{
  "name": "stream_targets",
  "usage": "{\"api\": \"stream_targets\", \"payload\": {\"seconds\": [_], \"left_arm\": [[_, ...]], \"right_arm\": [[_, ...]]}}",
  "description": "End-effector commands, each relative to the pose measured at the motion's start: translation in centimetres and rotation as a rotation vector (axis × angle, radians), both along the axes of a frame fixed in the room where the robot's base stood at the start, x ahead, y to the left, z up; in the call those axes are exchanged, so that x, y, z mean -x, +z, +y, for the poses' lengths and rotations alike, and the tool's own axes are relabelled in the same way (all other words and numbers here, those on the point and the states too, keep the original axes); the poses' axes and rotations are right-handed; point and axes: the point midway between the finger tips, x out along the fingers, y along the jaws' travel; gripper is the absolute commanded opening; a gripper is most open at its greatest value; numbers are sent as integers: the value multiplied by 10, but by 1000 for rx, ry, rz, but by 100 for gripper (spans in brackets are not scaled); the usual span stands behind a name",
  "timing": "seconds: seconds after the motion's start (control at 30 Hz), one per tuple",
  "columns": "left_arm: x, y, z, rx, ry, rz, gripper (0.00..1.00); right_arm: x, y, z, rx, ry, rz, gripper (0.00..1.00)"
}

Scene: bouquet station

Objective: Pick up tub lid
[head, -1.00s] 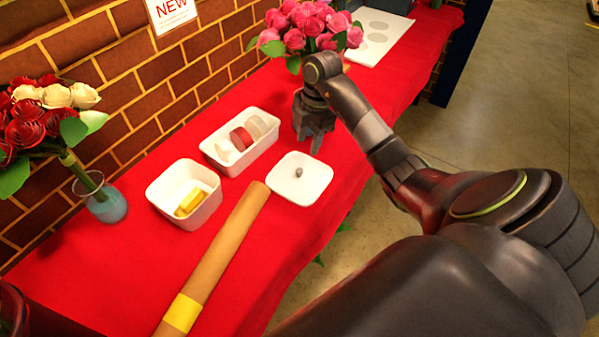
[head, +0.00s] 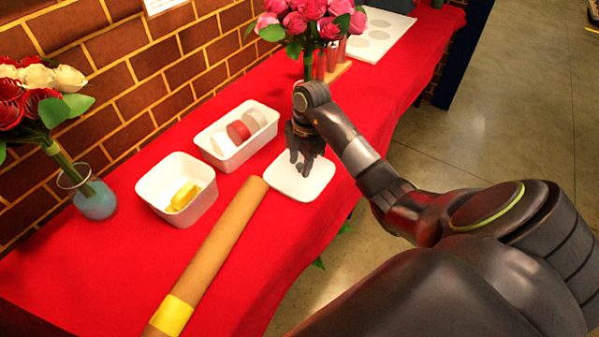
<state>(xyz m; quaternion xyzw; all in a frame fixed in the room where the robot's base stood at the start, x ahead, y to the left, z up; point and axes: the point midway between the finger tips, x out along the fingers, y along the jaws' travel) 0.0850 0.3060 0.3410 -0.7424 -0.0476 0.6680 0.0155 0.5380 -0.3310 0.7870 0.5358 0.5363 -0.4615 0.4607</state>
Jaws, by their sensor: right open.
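The tub lid (head: 310,185) is a white, rounded square lying flat on the red tablecloth. It is right of the cardboard tube's upper end and in front of the long white tub. My right gripper (head: 299,168) is open above the lid, with its fingers pointing down. The fingers cover the lid's middle, so its grey knob is hidden. I cannot tell whether the fingers touch the knob. My left gripper is not in view.
A square white tub (head: 150,190) holds yellow pieces. A long white tub (head: 238,160) holds white and red rolls. A cardboard tube (head: 215,250) lies in front. Vases of roses stand left and behind. The red tablecloth (head: 80,270) is bare at front left.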

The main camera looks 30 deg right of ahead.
Motion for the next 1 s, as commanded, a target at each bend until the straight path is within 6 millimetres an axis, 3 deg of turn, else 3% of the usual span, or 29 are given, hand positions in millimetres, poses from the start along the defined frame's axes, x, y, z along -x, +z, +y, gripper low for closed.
{"api": "stream_targets", "payload": {"seconds": [0.23,0.57,1.0], "left_arm": [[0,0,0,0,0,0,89],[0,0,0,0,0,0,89],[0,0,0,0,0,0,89]], "right_arm": [[0,-5,0,0,0,0,43],[0,-4,0,0,0,-1,1],[-1,5,0,1,0,-4,0]]}}
